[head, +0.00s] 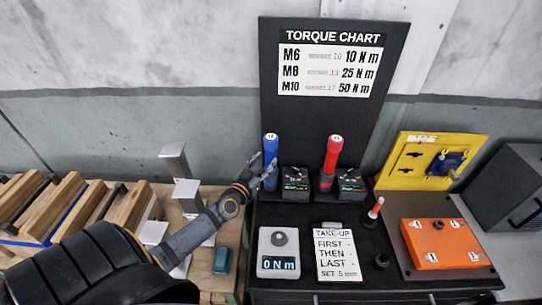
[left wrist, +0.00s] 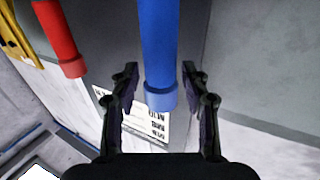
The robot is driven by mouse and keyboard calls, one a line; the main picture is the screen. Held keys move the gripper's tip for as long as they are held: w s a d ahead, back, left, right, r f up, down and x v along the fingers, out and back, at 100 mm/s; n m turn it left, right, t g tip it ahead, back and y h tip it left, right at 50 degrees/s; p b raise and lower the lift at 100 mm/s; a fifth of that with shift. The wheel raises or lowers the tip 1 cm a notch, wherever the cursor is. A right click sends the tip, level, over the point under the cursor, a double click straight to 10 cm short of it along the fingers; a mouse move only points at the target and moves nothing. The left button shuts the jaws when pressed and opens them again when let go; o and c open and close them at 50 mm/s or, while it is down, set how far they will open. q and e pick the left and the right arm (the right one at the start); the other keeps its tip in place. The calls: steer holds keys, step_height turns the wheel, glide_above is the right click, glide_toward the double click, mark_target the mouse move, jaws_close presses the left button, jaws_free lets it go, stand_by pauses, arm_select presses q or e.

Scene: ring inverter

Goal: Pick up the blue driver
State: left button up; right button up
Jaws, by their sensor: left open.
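The blue driver (head: 270,147) stands upright at the back of the black bench, left of the red driver (head: 333,153). My left gripper (head: 263,170) is open at the blue driver's lower part and partly covers it. In the left wrist view the blue driver (left wrist: 158,45) appears between the two spread fingers of my left gripper (left wrist: 160,82), with a gap on each side. I see no finger closed on it. My right gripper is not in view.
Small black boxes with displays stand beside the drivers, one (head: 295,182) just right of the blue driver. A torque chart board (head: 333,110) rises behind. A grey meter (head: 278,250) and a white note card (head: 338,262) are in front. An orange box (head: 440,243) is at right.

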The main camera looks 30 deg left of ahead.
mark_target(268, 158)
arm_select(q)
steer(key=shift+w+a+f, duration=0.15)
steer(key=shift+w, duration=0.7)
steer(key=shift+w+a+f, duration=0.1)
steer(key=shift+w+f, duration=0.15)
steer(key=shift+w, duration=0.45)
steer(key=shift+w+f+b, duration=0.2)
steer(key=shift+w+b, duration=0.1)
steer(key=shift+w, duration=0.25)
steer(key=shift+w+f+b, duration=0.2)
steer(key=shift+w+b, duration=0.1)
steer(key=shift+w, duration=0.25)
steer(key=w, duration=0.3)
steer(key=shift+w+a+f+b, duration=0.1)
steer(key=shift+w+a+b, duration=0.05)
steer(key=shift+w+b, duration=0.15)
steer(key=shift+s, duration=0.25)
steer(key=c, duration=0.3)
steer(key=shift+w, duration=0.1)
jaws_close()
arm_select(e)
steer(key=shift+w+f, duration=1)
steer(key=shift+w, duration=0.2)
